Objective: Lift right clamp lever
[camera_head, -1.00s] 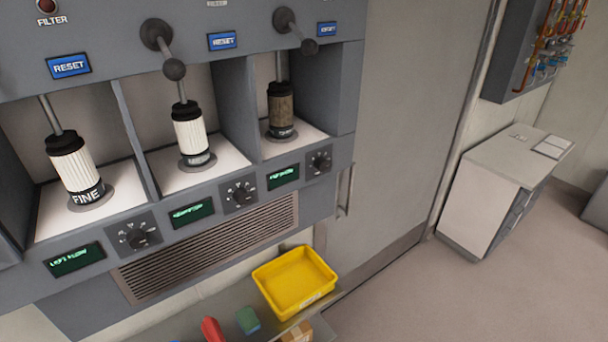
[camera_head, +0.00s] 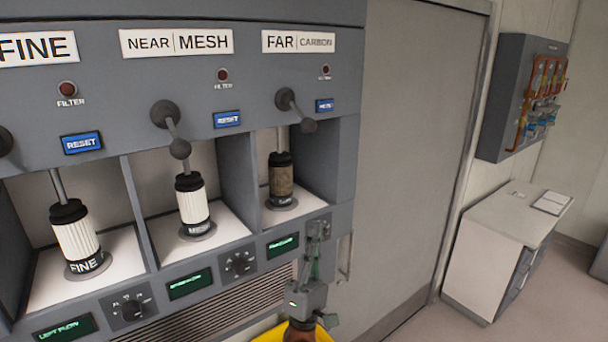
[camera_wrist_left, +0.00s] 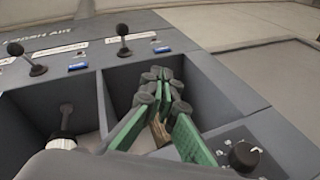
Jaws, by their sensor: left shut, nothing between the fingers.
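The right clamp lever (camera_head: 297,112) sits on the panel above the right bay, under the FAR CARBON label (camera_head: 298,42). Its arm hangs down and to the right and ends in a dark knob. It also shows in the left wrist view (camera_wrist_left: 124,40). Below it a brown, dirty-looking filter (camera_head: 281,182) stands in the bay under a thin rod. My left gripper (camera_head: 317,224) is shut and empty, pointing up in front of the bay's lower right edge, below the lever and apart from it. Its green fingers (camera_wrist_left: 158,82) fill the middle of the wrist view.
The middle lever (camera_head: 171,128) and white filter (camera_head: 191,205) stand left, with the FINE filter (camera_head: 75,238) further left. Dials and a green display (camera_head: 282,245) line the lower panel. A door handle (camera_head: 345,256) is close right of my gripper. A yellow bin (camera_head: 268,334) is partly hidden below.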

